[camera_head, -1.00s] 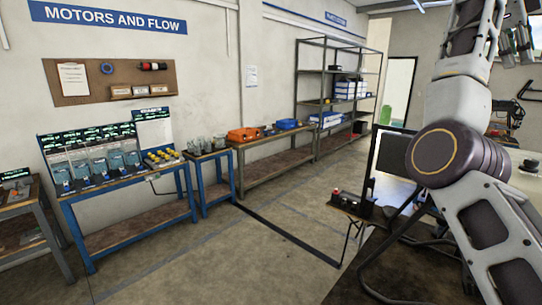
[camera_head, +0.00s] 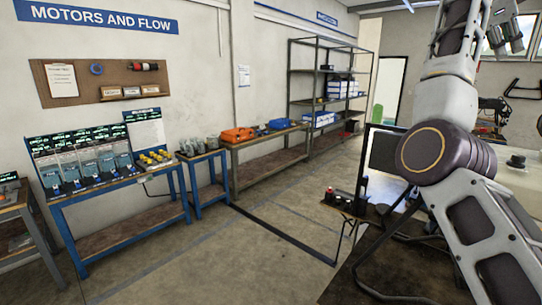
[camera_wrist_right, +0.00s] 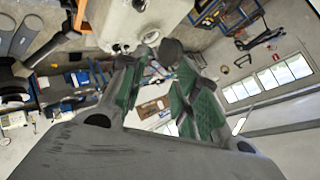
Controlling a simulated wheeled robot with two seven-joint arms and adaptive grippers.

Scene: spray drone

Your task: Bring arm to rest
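My right arm (camera_head: 447,150) rises along the right side of the head view, folded upward at the elbow. My right gripper (camera_head: 506,38) is raised at the top right corner. In the right wrist view, its two green-padded fingers (camera_wrist_right: 163,70) stand apart with a clear gap and nothing between them. The room shows tilted behind them. My left arm and left gripper are not in the head view.
A dark table (camera_head: 350,282) stands close at the lower right, partly behind my arm. A blue bench (camera_head: 117,188) with several motor units and a workbench (camera_head: 265,140) with an orange case line the left wall. The floor (camera_head: 225,265) between is clear.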

